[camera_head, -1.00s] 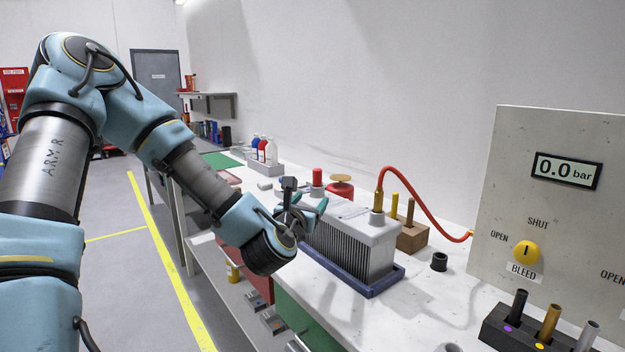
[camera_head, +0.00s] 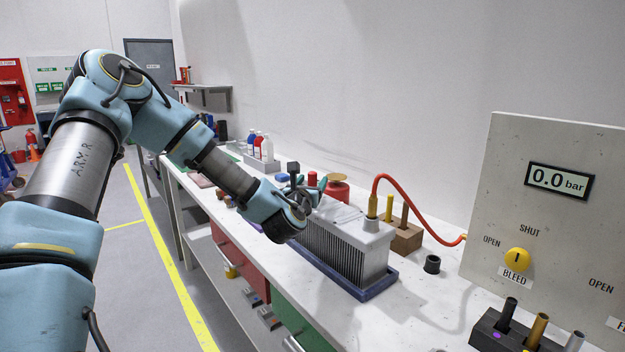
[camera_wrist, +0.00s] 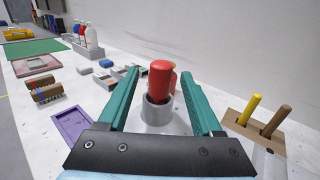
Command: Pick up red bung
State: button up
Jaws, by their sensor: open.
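The red bung (camera_wrist: 160,80) stands upright in a grey collar (camera_wrist: 157,110) in the wrist view. My gripper (camera_wrist: 160,75) is open, with one teal finger on each side of the bung and visible gaps between. In the head view only the top of the bung (camera_head: 312,178) shows, beside my gripper (camera_head: 310,190). The collar belongs to the far end of a grey finned unit (camera_head: 345,245), which stands in a blue tray (camera_head: 370,290) on the bench. The bung's lower part is inside the collar.
A red hose (camera_head: 415,200) runs from the unit's near end to the gauge panel (camera_head: 550,220). A wooden block (camera_head: 405,237) with pegs stands behind the unit. A red pot (camera_head: 337,190) stands beyond it. A black ring (camera_head: 432,264) lies on clear bench.

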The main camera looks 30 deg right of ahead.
jog(key=shift+w+d, duration=0.25)
jog(key=shift+c, duration=0.2)
grip_shut()
dwell(0.4)
